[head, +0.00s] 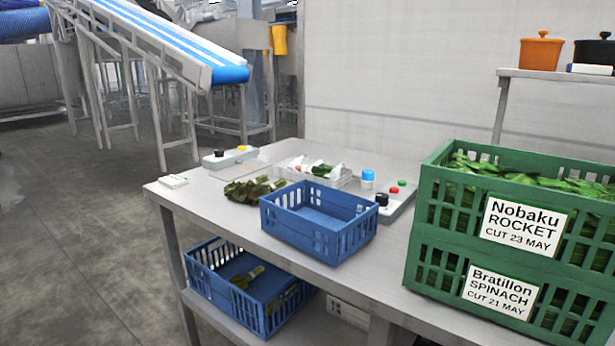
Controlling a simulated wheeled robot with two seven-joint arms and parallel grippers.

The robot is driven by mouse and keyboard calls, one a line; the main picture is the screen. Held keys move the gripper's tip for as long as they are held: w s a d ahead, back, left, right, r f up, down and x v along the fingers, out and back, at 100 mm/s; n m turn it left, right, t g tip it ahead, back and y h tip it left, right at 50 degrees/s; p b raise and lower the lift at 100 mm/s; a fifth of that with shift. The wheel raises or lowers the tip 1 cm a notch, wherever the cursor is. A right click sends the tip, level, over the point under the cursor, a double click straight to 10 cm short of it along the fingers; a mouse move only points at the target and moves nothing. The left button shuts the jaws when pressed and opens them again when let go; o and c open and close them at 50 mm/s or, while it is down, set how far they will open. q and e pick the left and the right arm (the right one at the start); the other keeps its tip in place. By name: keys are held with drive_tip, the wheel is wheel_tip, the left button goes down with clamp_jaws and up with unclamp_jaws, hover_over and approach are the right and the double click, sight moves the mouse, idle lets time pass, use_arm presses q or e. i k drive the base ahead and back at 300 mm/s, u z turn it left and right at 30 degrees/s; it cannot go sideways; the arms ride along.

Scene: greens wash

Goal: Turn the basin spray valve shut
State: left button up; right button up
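No basin and no spray valve that I can make out show in the head view. Two control boxes sit on the steel table (400,262). The right grey box (399,204) has a black knob (382,199), a red button and a green button. The left box (230,158) has a black knob (219,153) and a yellow button. I cannot tell whether either knob belongs to the spray. Neither of my grippers is in view.
An empty blue crate (318,240) stands mid-table, beside dark leaves (252,189) and a clear tray (318,172). Stacked green crates (440,245) of greens fill the right. Another blue crate (240,305) is on the shelf below. A conveyor (165,40) stands behind left; floor is clear left.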

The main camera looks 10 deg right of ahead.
sight(368, 175)
drive_tip(key=u, duration=0.6)
drive_tip(key=k, duration=0.85)
drive_tip(key=u, duration=1.15)
drive_tip(key=i, duration=1.55)
drive_tip(key=z, duration=1.3)
drive_tip(key=i, duration=0.85)
drive_tip(key=z, duration=1.05)
